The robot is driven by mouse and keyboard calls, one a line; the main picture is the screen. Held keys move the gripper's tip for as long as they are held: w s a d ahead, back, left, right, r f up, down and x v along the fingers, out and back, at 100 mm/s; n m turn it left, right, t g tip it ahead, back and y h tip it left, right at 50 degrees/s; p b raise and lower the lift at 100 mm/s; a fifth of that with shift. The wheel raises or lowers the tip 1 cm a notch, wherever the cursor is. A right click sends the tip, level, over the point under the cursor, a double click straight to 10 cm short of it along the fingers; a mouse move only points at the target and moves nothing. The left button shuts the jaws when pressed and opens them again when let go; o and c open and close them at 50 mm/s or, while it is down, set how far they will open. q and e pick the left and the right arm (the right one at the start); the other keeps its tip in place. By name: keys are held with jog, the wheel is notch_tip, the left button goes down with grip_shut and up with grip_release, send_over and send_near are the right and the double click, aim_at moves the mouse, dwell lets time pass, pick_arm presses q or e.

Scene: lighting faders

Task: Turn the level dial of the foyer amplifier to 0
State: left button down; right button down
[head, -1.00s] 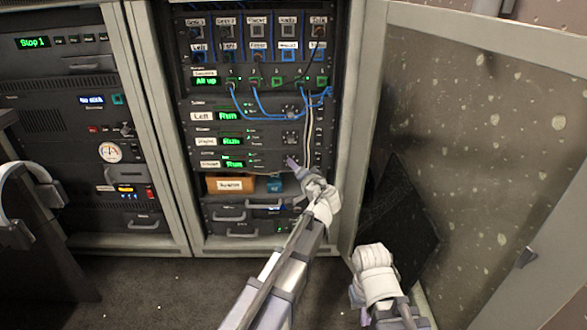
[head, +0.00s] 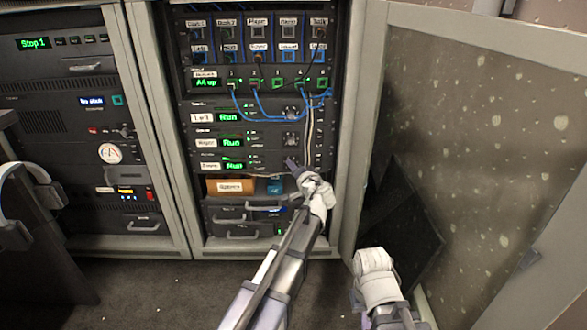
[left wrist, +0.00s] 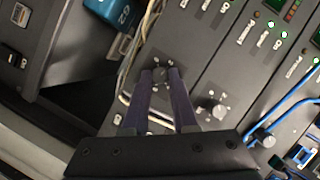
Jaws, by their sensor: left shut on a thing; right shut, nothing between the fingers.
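The foyer amplifier (head: 232,165) is the lowest of three stacked amplifiers with green "Run" displays in the middle rack. Its small label is blurred. My left gripper (head: 291,165) is at the right part of its front and covers its level dial in the head view. In the left wrist view, the two dark fingers (left wrist: 162,80) are shut on the dark round level dial (left wrist: 158,72). The dial's pointer and setting cannot be read. My right gripper (head: 357,298) is low at the right, away from the rack, shut and empty.
Another amplifier's dial (left wrist: 212,108) sits close beside my left fingers. Blue cables (head: 262,108) and pale cables (head: 309,130) hang on the rack front. An orange-brown box (head: 212,187) stands on the shelf below. An open rack door (head: 470,130) bounds the right side.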

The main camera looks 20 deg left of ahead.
dwell(0.5)
pick_arm(q)
jog(key=shift+s+a+r+n+h+p, duration=0.1)
jog(key=shift+a+n+h+p, duration=0.1)
jog(key=shift+n+h+p, duration=1.35)
jog(key=shift+a+r+n+h+p, duration=0.15)
jog(key=shift+n+h+p, duration=0.25)
jog(key=shift+n+h, duration=1.2)
jog(key=shift+n+y, duration=0.55)
jog(key=shift+n, duration=0.2)
jog(key=c, duration=0.7)
grip_release()
